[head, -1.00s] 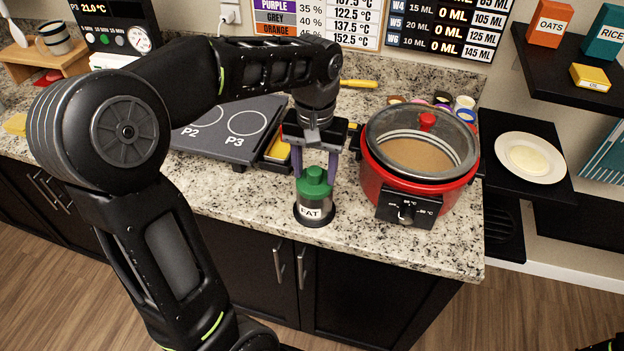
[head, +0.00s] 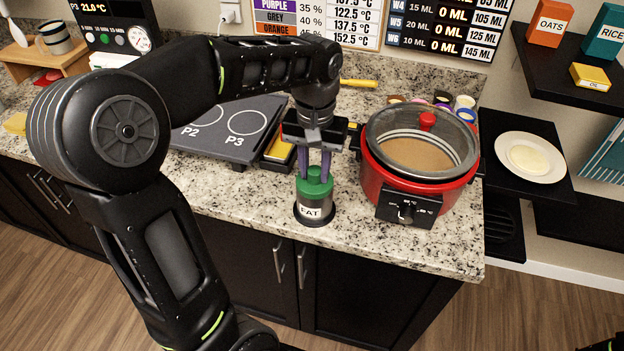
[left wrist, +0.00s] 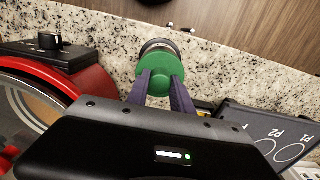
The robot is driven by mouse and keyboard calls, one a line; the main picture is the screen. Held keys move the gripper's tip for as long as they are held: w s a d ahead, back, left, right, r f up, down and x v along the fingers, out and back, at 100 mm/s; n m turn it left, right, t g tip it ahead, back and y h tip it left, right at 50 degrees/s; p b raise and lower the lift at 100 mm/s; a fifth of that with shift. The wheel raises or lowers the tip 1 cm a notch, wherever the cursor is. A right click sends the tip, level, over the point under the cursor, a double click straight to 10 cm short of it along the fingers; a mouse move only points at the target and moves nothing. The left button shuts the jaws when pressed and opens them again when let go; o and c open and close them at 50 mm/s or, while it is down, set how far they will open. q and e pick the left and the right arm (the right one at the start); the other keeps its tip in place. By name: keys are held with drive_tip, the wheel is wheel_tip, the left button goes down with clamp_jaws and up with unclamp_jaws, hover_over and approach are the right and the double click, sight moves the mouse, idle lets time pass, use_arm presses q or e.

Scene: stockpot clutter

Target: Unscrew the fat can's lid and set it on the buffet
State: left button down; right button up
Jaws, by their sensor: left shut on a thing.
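The fat can (head: 313,211) stands upright on the granite buffet (head: 255,205) near its front edge, with its FAT label facing me. Its green lid (head: 314,188) is on top, and the lid also shows in the left wrist view (left wrist: 157,68).
A red slow cooker (head: 415,195) with a glass lid stands close to the right of the can. A dark hot plate (head: 228,130) lies behind on the left, with a yellow-topped dark box (head: 278,150) beside it. Bare counter lies left of the can.

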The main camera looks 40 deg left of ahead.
use_arm(q)
drive_tip(key=n, duration=0.4)
drive_tip(key=shift+n, duration=0.3)
drive_tip(key=shift+n, duration=0.3)
drive_tip(key=n, duration=0.3)
drive_tip(key=shift+n, duration=0.4)
drive_tip(key=shift+n, duration=2.3)
